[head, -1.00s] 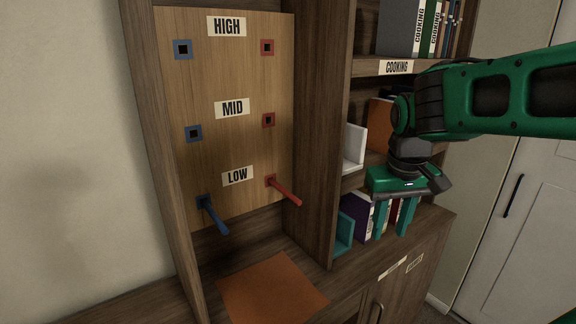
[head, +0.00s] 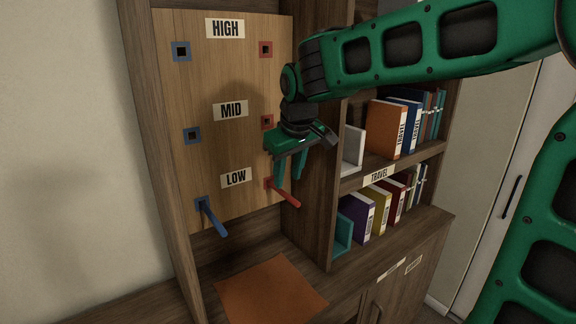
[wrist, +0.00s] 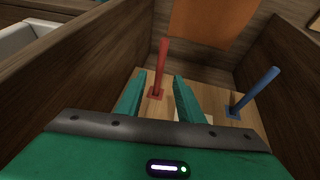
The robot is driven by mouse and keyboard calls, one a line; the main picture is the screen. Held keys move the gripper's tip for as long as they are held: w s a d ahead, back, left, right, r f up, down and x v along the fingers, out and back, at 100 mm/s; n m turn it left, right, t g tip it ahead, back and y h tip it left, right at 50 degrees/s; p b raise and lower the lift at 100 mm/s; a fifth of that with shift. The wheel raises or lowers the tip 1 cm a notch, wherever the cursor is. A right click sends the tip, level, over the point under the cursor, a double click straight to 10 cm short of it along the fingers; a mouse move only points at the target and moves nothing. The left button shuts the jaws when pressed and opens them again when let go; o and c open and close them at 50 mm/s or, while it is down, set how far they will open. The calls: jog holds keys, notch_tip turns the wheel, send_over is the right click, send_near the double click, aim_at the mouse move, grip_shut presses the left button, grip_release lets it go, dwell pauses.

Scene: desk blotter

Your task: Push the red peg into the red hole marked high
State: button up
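The red peg (head: 284,193) sticks out of the red-framed hole beside the LOW label (head: 236,178). The red hole (head: 266,49) right of the HIGH label (head: 225,28) is empty. My gripper (head: 290,180) is open and empty, its fingers pointing down around or just in front of the red peg's height in the head view. In the wrist view the red peg (wrist: 162,65) rises between and beyond the two teal fingertips (wrist: 159,78), apart from both. The blue peg (head: 213,218) sits in the lower blue hole and also shows in the wrist view (wrist: 259,90).
The red MID hole (head: 267,121) is partly beside my gripper. Empty blue holes (head: 181,51) line the left column. A wooden divider (head: 318,200) stands right of the pegboard, with book shelves beyond. An orange blotter (head: 268,292) lies on the desk below.

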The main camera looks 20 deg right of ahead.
aim_at(285, 193)
jog(key=shift+x, duration=2.95)
jog(key=shift+s, duration=0.1)
grip_shut()
